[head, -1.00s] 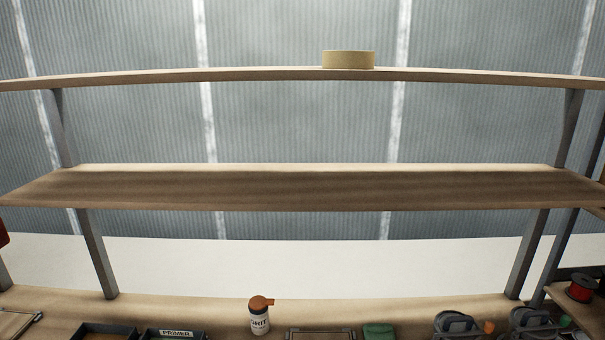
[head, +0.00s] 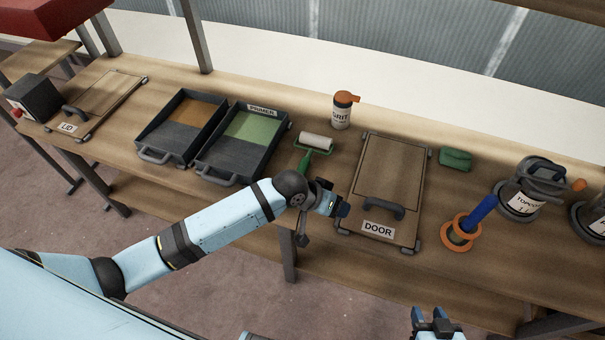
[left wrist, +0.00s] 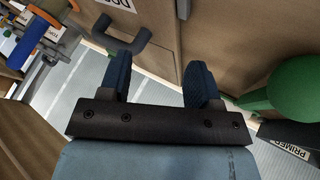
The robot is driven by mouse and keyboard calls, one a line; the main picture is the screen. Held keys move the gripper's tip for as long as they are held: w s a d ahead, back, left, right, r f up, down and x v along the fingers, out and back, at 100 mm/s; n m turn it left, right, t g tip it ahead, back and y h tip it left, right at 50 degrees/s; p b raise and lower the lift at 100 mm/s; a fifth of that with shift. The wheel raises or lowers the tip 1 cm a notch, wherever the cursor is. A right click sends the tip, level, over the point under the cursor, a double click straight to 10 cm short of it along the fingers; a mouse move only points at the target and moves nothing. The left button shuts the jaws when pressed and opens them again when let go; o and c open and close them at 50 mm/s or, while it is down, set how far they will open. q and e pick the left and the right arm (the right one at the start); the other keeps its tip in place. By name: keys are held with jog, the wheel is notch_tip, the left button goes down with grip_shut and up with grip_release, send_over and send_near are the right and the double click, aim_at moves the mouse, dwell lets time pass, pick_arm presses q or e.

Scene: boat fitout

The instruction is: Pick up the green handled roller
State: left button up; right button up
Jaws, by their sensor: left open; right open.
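The green handled roller (head: 305,160) lies on the bench beside the primer tray, its pale roller sleeve (head: 316,141) at the back and its green handle toward the front edge. My left gripper (head: 343,208) is to the right of and nearer than the roller, by the front left corner of the door panel. In the left wrist view my left gripper (left wrist: 158,72) is open and empty. A large green part, seemingly the roller's handle (left wrist: 300,88), shows right of its fingers, apart from them. My right gripper (head: 435,318) is open and empty at the bottom, in front of the bench.
The primer tray (head: 212,166) stands left of the roller, with an orange-brown tray (head: 155,135) beyond it. The door panel (head: 362,165) lies to the right. A grit bottle (head: 342,112) stands behind. Blue-handled tool, orange spool (head: 462,230) and topcoat can (head: 522,200) are farther right.

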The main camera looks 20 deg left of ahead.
pick_arm(q)
jog(key=shift+g+y, duration=0.7)
jog(key=shift+g, duration=0.2)
jog(key=w, duration=0.1)
jog(key=w+a+b, duration=0.1)
jog(key=w, duration=0.2)
jog(key=shift+w+a+r+b, duration=0.2)
jog(key=shift+a+b, duration=0.05)
jog(key=shift+b, duration=0.1)
jog(key=w+a+r+n+g+y+b, duration=0.1)
jog(key=w+a+r+y+b, duration=0.1)
jog(key=w+a, duration=0.2)
notch_tip(320, 180, up, 5)
jog(key=n+g+y+b, duration=0.2)
jog(key=y, duration=0.1)
send_over(302, 166)
notch_tip(302, 166, down, 8)
jog(key=shift+s+a+f, duration=0.1)
jog(key=shift+f, duration=2.8)
grip_shut()
jog(key=shift+r, duration=0.15)
